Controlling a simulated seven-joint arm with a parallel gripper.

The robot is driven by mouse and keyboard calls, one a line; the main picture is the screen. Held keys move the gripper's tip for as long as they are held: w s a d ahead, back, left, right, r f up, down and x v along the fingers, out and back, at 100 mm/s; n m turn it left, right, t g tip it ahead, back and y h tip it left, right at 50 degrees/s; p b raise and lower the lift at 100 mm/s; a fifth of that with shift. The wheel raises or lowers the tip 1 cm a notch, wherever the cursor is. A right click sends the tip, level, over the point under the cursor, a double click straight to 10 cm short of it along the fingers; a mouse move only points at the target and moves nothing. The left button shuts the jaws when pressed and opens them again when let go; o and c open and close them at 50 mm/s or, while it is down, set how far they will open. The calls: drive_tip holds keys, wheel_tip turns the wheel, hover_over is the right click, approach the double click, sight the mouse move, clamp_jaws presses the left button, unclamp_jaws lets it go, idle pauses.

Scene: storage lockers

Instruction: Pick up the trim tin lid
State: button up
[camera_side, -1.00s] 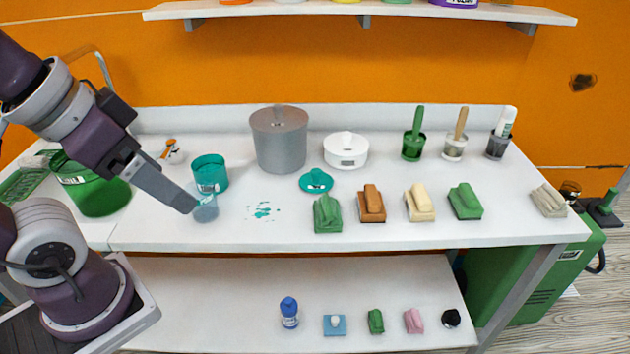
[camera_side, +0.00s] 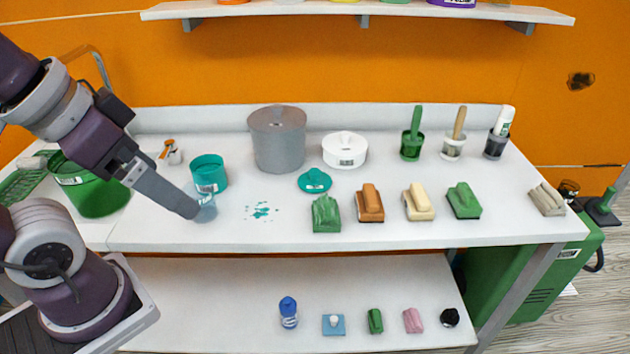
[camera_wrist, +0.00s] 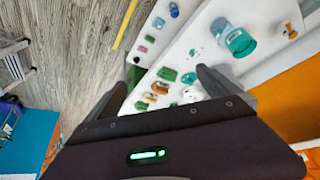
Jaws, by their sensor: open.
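The teal lid (camera_side: 314,181), round with a small knob, lies flat on the white bench, right of the paint splatter. It shows small in the wrist view (camera_wrist: 187,78). The open teal tin (camera_side: 209,173) stands to its left; it also shows in the wrist view (camera_wrist: 241,43). My gripper (camera_side: 193,212) hangs at the bench's left part, clearly apart from the lid, its tip overlapping a clear cup (camera_side: 206,212) in the side view. In the wrist view its dark fingers (camera_wrist: 161,78) are spread, with nothing held between them.
A grey pot (camera_side: 278,140) and a white lidded container (camera_side: 345,150) stand behind the lid. A green cloth-like item (camera_side: 326,214) and an orange-brown block (camera_side: 370,203) lie in front and right. Paint splatter (camera_side: 261,210) marks the bench. A green bucket (camera_side: 95,192) stands at left.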

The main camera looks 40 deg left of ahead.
drive_tip(key=w+a+r+n+g, duration=0.1)
drive_tip(key=w+r+n, duration=0.15)
drive_tip(key=w, duration=0.85)
drive_tip(key=n+g, duration=0.2)
drive_tip(key=g, duration=0.1)
hover_over(315, 171)
drive_tip(key=s, duration=0.1)
drive_tip(key=shift+y, duration=0.3)
wheel_tip(315, 171, down, 22)
drive_tip(key=shift+s+a, duration=0.1)
drive_tip(key=shift+s, duration=0.05)
drive_tip(key=f, duration=0.2)
drive_tip(key=w+f, duration=0.1)
drive_tip(key=f, duration=0.4)
drive_tip(key=shift+w+f, duration=0.25)
drive_tip(key=c, duration=1.3)
drive_tip(key=shift+r, duration=0.1)
